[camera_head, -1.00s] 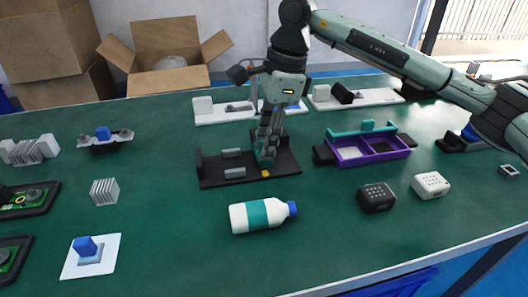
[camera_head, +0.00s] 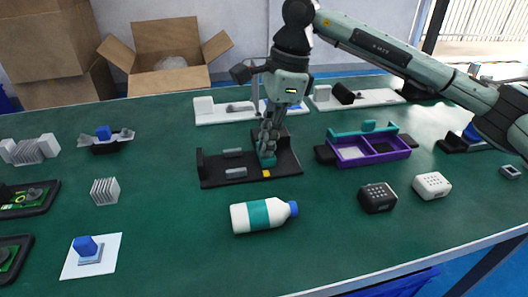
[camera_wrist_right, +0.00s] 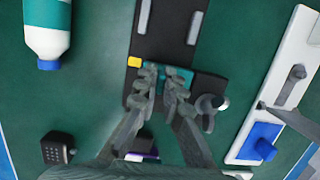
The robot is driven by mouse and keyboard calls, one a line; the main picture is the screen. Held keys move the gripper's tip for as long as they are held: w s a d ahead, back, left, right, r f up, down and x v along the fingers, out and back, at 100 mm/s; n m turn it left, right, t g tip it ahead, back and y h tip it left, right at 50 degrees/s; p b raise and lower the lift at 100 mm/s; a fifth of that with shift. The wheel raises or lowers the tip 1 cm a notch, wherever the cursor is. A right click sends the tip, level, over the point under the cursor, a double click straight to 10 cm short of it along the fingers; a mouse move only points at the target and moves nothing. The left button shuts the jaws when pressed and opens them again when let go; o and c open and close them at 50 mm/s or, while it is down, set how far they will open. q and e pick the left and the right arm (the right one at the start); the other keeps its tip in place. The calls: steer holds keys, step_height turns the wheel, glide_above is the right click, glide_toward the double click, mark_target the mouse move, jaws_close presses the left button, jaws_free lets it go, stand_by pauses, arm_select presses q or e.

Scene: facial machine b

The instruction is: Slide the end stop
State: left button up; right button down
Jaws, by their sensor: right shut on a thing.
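The end stop is a small teal block (camera_head: 268,161) on the black rail base (camera_head: 216,181) in the middle of the table. My right gripper (camera_head: 267,149) reaches down from above and is shut on it. In the right wrist view, the teal block (camera_wrist_right: 183,73) shows between and beyond the fingertips of the gripper (camera_wrist_right: 163,82). The fingers hide part of the block. A yellow mark (camera_wrist_right: 134,62) lies beside it on the black base (camera_wrist_right: 168,45). The left gripper is not in view.
Two grey bars (camera_head: 235,173) lie on the base, left of the gripper. A white and teal bottle (camera_head: 258,215) lies in front of it. A purple tray (camera_head: 372,153) stands to the right. White fixtures (camera_head: 215,110) stand behind.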

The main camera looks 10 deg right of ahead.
mark_target(284, 160)
steer(key=shift+s+d+f+b, duration=0.1)
steer(key=shift+d+f+b, duration=0.2)
steer(key=shift+d, duration=0.7)
steer(key=shift+s+d+f+b, duration=0.15)
steer(key=shift+d+f, duration=0.25)
steer(key=shift+d, duration=0.6)
steer(key=shift+w, duration=0.1)
steer(key=shift+d, duration=0.2)
steer(key=c, duration=1.8)
jaws_free()
steer(key=shift+w+a+r+p, duration=0.1)
steer(key=shift+r+p, duration=0.55)
steer(key=shift+r, duration=0.7)
steer(key=shift+w+r+p, duration=0.1)
steer(key=shift+r+p, duration=0.55)
steer(key=shift+r, duration=0.7)
